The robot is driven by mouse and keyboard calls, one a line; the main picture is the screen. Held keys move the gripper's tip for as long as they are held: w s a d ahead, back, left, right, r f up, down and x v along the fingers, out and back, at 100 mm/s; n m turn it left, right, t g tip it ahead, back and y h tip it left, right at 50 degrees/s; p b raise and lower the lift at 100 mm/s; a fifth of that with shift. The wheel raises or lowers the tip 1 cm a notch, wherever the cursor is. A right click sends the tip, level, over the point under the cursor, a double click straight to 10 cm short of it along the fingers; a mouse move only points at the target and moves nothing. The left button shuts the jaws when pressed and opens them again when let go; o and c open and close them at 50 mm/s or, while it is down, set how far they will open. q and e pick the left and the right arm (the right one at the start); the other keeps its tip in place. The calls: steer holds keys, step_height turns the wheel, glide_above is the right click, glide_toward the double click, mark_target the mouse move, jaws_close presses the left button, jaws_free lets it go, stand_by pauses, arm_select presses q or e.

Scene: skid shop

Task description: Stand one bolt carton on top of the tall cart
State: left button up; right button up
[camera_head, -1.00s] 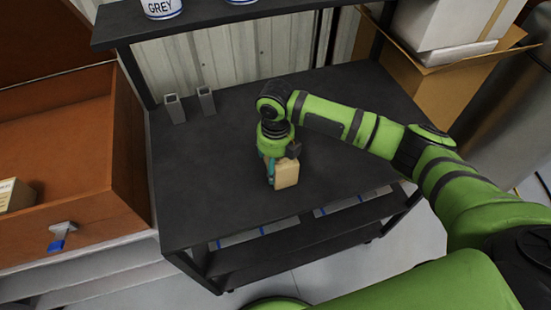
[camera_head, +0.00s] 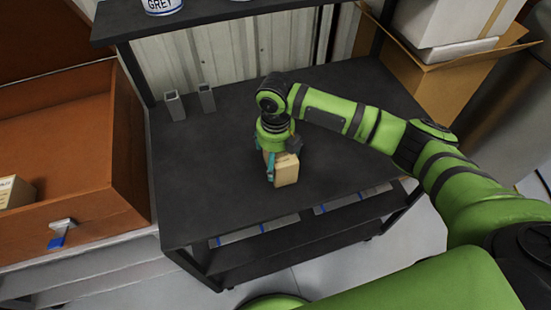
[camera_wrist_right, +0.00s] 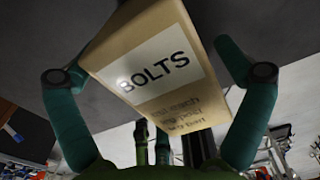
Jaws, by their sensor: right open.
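A tan bolt carton (camera_head: 286,170) stands on the dark top of the tall cart (camera_head: 220,215), near its front middle. The carton's label reads BOLTS in the right wrist view (camera_wrist_right: 158,75). My right gripper (camera_head: 277,165) is at the carton, with its teal fingers on either side of it. In the right wrist view the fingers (camera_wrist_right: 160,95) are open, with a gap beside the carton. Another carton (camera_head: 15,192) sits in the orange-brown drawer at the left, partly cut off by the frame. My left gripper is not in view.
Two small grey square tubes (camera_head: 190,103) stand at the cart's back left. An upper shelf (camera_head: 215,20) with a paint can (camera_head: 163,5) overhangs the back. An open cardboard box (camera_head: 450,80) is behind the cart at right. The cart top is otherwise largely clear.

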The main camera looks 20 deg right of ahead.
step_height(320, 180, up, 10)
steer(key=shift+f+b, duration=0.1)
steer(key=shift+b, duration=1)
steer(key=shift+r, duration=0.6)
